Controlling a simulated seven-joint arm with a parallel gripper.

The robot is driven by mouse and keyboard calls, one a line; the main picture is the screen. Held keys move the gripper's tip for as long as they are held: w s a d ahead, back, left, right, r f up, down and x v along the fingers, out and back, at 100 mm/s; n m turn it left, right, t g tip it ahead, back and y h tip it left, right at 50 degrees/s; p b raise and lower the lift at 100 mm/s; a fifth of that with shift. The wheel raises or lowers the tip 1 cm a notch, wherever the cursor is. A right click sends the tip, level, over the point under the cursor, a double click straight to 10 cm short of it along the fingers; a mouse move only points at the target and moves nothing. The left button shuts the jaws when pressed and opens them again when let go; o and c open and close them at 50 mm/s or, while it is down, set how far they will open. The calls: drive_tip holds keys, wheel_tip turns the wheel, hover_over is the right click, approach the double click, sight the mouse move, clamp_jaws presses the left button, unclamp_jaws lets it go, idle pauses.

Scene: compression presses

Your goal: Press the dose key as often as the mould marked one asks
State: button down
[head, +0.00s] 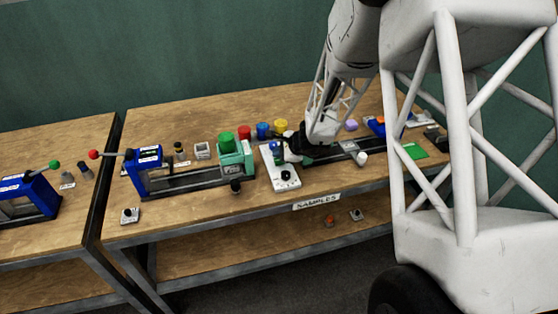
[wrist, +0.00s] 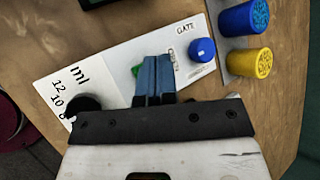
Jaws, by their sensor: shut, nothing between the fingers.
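In the wrist view my gripper (wrist: 158,64) is shut and empty, its blue-grey fingers over a white panel (wrist: 105,65). A green key (wrist: 137,70) shows in part beside the fingertips; they hide the rest, and I cannot tell whether they touch it. A small label by the fingers is too small to read. The panel also has a black knob (wrist: 88,104) by "ml" numbers and a blue knob (wrist: 202,50) marked GATE. In the head view the panel (head: 284,182) stands mid-bench, under my gripper. I cannot make out a mould marked one.
A green press (head: 236,158) stands left of the panel and a blue press (head: 146,170) further left. Red (head: 244,132), blue (head: 262,130) and yellow (head: 281,125) cylinders stand behind. The front left wood is mostly clear.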

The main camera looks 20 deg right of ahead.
drive_tip(key=shift+f, duration=0.8)
idle(1.4)
drive_tip(key=shift+r, duration=0.9)
drive_tip(key=shift+r, duration=0.1)
drive_tip(key=shift+r, duration=2.45)
idle(1.0)
drive_tip(key=shift+r, duration=1.9)
drive_tip(key=shift+f, duration=0.2)
